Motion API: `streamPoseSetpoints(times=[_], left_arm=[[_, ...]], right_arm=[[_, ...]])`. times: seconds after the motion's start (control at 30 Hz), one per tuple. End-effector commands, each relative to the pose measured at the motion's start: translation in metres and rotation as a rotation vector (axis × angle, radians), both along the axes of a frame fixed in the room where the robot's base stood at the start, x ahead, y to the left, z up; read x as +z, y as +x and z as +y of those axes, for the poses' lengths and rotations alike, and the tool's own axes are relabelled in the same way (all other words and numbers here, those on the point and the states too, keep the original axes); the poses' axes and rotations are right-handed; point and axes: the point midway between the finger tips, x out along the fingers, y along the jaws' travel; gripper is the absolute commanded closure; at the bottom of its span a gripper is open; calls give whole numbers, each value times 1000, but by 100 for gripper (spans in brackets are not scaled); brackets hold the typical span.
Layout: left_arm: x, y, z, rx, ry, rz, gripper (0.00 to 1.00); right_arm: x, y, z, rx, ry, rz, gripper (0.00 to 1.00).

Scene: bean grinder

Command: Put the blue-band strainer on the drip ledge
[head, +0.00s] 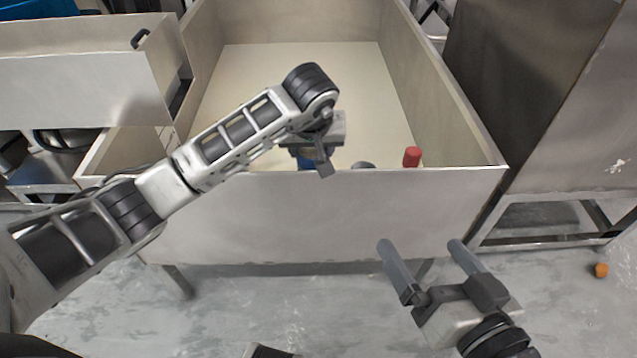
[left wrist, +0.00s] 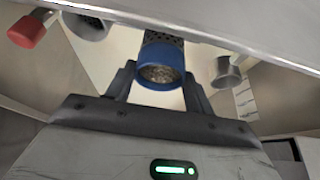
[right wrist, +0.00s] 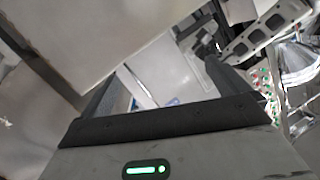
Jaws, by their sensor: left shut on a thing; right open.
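The blue-band strainer (left wrist: 162,72) shows in the left wrist view as a perforated metal cup with a blue rim, between the two fingers. Its contents look brown and grainy. My left gripper (left wrist: 158,92) is shut on it. In the head view only a bit of the blue band (head: 304,162) shows beneath my left gripper (head: 318,158), just behind the front wall of the large bin. My right gripper (head: 421,246) is open and empty, in front of the bin over the floor. I cannot tell which surface is the drip ledge.
The large pale bin (head: 320,215) has high walls and a mostly bare floor. A red-topped thing (head: 412,157) and a grey rounded thing (head: 363,165) are near its front wall. Two metal cups, left (left wrist: 85,25) and right (left wrist: 227,75), flank the strainer in the left wrist view.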

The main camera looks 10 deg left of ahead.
Motion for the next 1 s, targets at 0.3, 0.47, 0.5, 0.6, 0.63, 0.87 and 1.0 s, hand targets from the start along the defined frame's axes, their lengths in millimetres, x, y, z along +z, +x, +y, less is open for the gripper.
streamPoseSetpoints(times=[0.3, 0.47, 0.5, 0.6, 0.63, 0.87, 1.0], left_arm=[[-34, 0, -1, 0, -2, -1, 86], [-58, 0, -1, 0, -3, 1, 86], [-61, 0, -1, -1, -2, -1, 86], [-60, 1, 0, -1, -1, -3, 86], [-59, 1, 0, -2, -1, -3, 86], [-63, 1, 0, 0, 1, -3, 86], [-63, 0, 0, 0, -1, -1, 26]], right_arm=[[2, 1, 3, 5, 62, -12, 0], [3, 1, 5, 10, 109, -19, 0], [5, 1, 5, 11, 118, -20, 0], [7, 1, 6, 12, 127, -19, 0], [7, 1, 6, 12, 127, -19, 0], [5, 1, 6, 13, 129, -19, 0], [7, 1, 6, 13, 132, -20, 0]])
